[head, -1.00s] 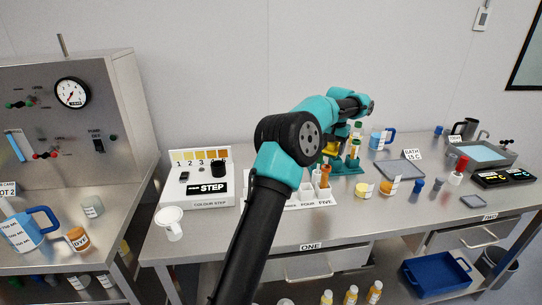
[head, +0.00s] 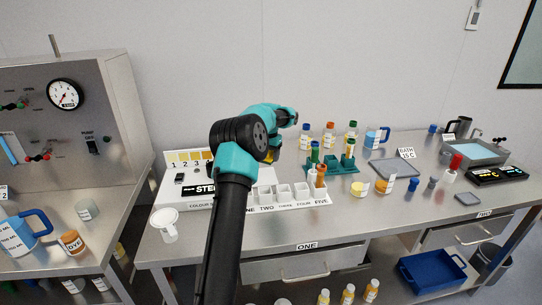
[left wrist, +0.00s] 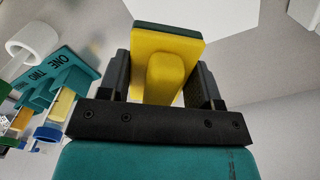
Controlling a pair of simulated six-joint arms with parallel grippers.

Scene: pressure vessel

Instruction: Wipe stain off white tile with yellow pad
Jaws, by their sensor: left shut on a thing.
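My left gripper (left wrist: 164,75) is shut on the yellow pad (left wrist: 182,45). The pad is a yellow block with a raised grip between the jaws and a dark green far edge. In the head view my left arm reaches up over the bench, and only a bit of yellow (head: 271,155) shows below its wrist; the jaws are hidden there. I cannot make out the white tile or a stain for certain in the head view. A plain white shape lies beyond the pad in the left wrist view; I cannot tell what it is. My right gripper is not in view.
The arm partly covers the COLOUR STEP board (head: 181,190) and the white numbered rack (head: 285,195). A white cup (head: 164,224) stands at the bench's front left. A green tube rack (head: 343,167), bottles and a grey tray (head: 393,168) stand to the right.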

